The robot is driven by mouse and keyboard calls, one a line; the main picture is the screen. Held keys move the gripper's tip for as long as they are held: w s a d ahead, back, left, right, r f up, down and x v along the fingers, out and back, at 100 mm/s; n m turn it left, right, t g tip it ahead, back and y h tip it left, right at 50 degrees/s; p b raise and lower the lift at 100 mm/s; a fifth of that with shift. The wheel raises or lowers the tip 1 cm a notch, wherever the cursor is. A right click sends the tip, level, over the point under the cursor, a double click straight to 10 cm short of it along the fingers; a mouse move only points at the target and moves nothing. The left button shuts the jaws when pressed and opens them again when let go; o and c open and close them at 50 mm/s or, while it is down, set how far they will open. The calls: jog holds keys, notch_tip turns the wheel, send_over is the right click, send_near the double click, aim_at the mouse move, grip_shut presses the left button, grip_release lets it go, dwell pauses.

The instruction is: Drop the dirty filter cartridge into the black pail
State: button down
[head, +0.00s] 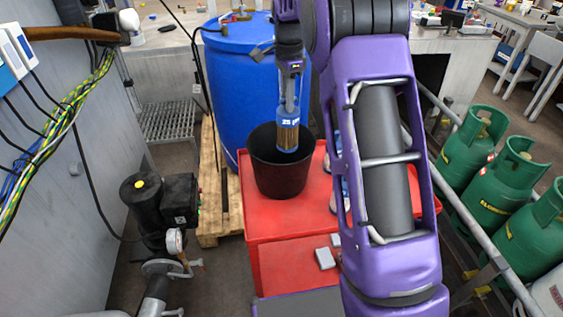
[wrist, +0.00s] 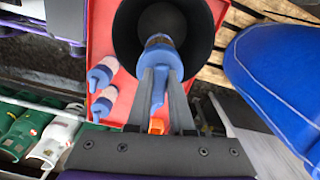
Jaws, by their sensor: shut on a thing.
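My gripper (head: 289,104) is shut on a filter cartridge (head: 287,136) with a blue top and a brownish, dirty-looking body. The cartridge hangs upright over the mouth of the black pail (head: 281,180), its lower end at or just inside the opening. In the wrist view, my gripper (wrist: 161,75) grips the stem of the cartridge (wrist: 160,50), with the pail (wrist: 200,20) around and below it. Two other cartridges (wrist: 101,74) (wrist: 103,104), pale with blue ends, lie on the red surface beside the pail. In the head view my arm partly hides them.
The pail stands on a red cart (head: 262,225). A blue drum (head: 235,75) on a wooden pallet (head: 212,190) is close behind it. A black pump (head: 150,205) is at left. Green gas cylinders (head: 475,145) stand behind a rail at right.

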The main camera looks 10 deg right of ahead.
notch_tip(320, 180, down, 3)
jog(key=b, duration=0.2)
jog(key=shift+f+b, duration=0.2)
jog(key=shift+b, duration=0.1)
jog(key=c, duration=0.7)
grip_release()
jog(key=shift+r, duration=0.1)
notch_tip(320, 180, up, 17)
jog(key=p, duration=0.2)
jog(key=shift+r+p, duration=0.2)
jog(key=shift+p, duration=0.1)
